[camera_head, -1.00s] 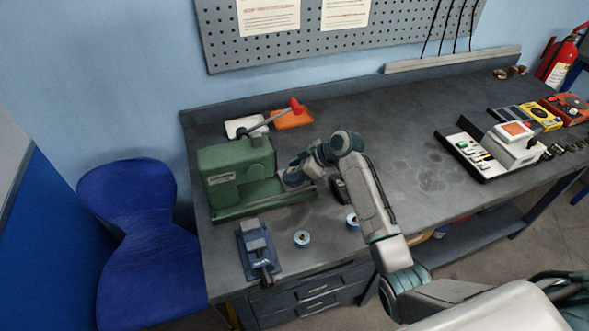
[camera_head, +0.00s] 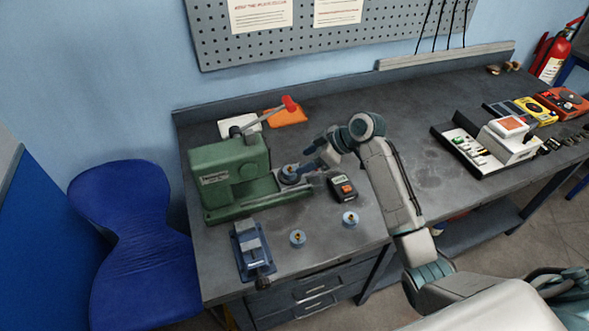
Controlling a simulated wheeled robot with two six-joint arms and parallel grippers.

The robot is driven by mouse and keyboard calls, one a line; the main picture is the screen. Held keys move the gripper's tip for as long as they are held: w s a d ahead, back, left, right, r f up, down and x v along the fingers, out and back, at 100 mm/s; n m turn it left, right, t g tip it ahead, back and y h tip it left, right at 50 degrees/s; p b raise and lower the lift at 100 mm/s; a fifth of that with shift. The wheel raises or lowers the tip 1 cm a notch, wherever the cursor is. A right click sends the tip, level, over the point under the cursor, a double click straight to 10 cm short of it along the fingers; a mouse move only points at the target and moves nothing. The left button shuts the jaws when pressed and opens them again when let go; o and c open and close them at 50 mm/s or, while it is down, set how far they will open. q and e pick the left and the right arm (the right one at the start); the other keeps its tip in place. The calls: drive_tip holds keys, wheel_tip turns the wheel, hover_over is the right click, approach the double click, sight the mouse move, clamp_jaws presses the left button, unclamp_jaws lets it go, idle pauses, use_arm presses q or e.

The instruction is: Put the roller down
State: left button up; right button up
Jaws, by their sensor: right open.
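A round blue-grey piece with a small brass-coloured centre (camera_head: 289,171), which looks like the roller, sits at the right end of the green machine's base (camera_head: 240,208). Two similar blue pieces stand on the bench in front, one near the vise (camera_head: 298,238) and one further right (camera_head: 350,219). My right gripper (camera_head: 306,168) is open, just right of the piece at the machine. Its fingertips are small here, and I cannot tell whether they touch the piece. My left gripper is not in view.
The green machine (camera_head: 228,170) with a red-knobbed lever (camera_head: 289,103) stands at the bench's left. A blue vise (camera_head: 250,250) is in front of it. A black tray (camera_head: 465,148) stands further right, with clear bench between.

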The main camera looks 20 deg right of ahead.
drive_tip(key=v, duration=0.5)
drive_tip(key=shift+w+a+b, duration=0.1)
drive_tip(key=shift+a+b, duration=0.05)
drive_tip(key=shift+b, duration=0.25)
